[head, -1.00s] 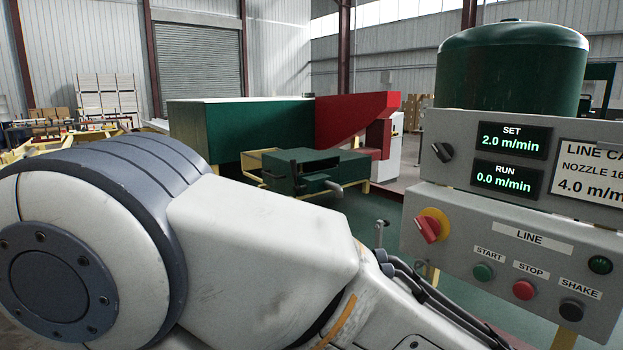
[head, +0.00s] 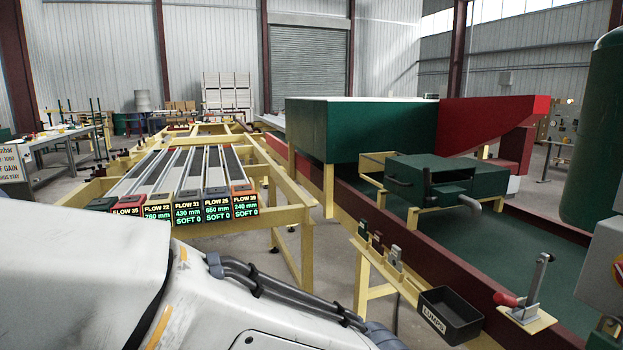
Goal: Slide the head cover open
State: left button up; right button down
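A dark green box-shaped head (head: 440,182) with a handle on its left side and a short grey spout at its right sits on yellow supports over the green bed, right of centre in the head view. A dark opening shows on its front top, but I cannot tell whether its cover is open. A large green hopper (head: 360,132) with a red chute stands behind it. Neither gripper shows in this view.
A black LUMPS bin (head: 450,314) and a red-handled lever (head: 530,290) sit along the dark red rail. A yellow frame (head: 285,200) with boards and FLOW displays stands left. A grey control panel (head: 605,265) is at the right edge.

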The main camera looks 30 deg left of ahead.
aim_at(403, 175)
jog(key=u, duration=0.75)
jog(key=i, duration=1.05)
